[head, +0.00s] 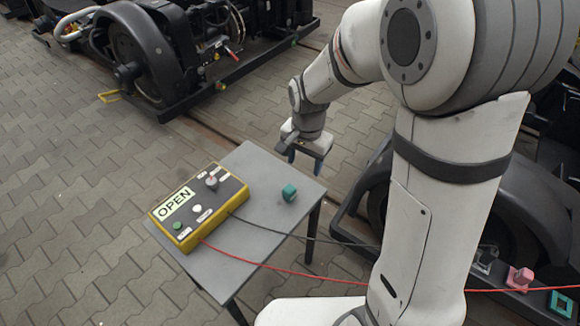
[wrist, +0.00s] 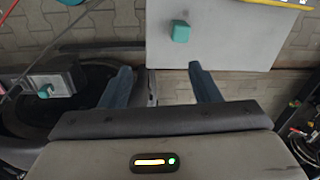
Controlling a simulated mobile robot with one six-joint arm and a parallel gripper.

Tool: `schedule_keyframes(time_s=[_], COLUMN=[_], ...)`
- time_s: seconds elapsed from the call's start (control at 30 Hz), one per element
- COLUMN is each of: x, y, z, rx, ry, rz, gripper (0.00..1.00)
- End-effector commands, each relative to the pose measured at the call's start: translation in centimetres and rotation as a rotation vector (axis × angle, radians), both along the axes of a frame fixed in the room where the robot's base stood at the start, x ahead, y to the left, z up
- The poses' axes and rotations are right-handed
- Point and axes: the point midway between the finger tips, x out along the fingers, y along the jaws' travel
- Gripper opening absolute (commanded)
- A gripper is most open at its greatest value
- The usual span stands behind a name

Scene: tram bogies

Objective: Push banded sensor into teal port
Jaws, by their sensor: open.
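A small teal block (head: 289,193), likely the sensor, lies on the grey table; its band is too small to make out. It also shows in the wrist view (wrist: 181,32), beyond my fingertips and a little right of the middle between them. A teal square port with a dark centre (head: 561,305) sits low at the right edge of the head view, on the dark bogie frame. My gripper (head: 306,157) is open and empty above the table's far right edge, apart from the block. Its two blue fingers (wrist: 160,80) stand wide apart in the wrist view.
A yellow box marked OPEN (head: 175,204) stands on the table (head: 255,175). A black and a red cable (head: 285,270) run from it to the right. A pink fitting (head: 520,278) is beside the port. A bogie (head: 150,50) stands at the back left.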

Motion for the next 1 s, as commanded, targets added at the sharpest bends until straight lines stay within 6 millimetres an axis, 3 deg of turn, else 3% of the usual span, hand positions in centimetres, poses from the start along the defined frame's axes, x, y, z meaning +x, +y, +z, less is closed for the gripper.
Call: schedule_keyframes(time_s=[0.03, 0.1, 0.3, 0.73, 1.0], x=[0.8, 1.6, 2.8, 3.0, 2.9], y=[1.2, 2.5, 4.6, 4.9, 4.8], z=[-3.3, -5.8, -10.1, -10.7, -13.3], rx=[-0.003, -0.004, -0.008, -0.008, -0.010], ry=[0.020, 0.034, 0.054, 0.056, 0.058], rz=[-0.035, -0.089, -0.184, -0.204, -0.204], gripper=[0.56, 0.56, 0.56, 0.56, 0.56])
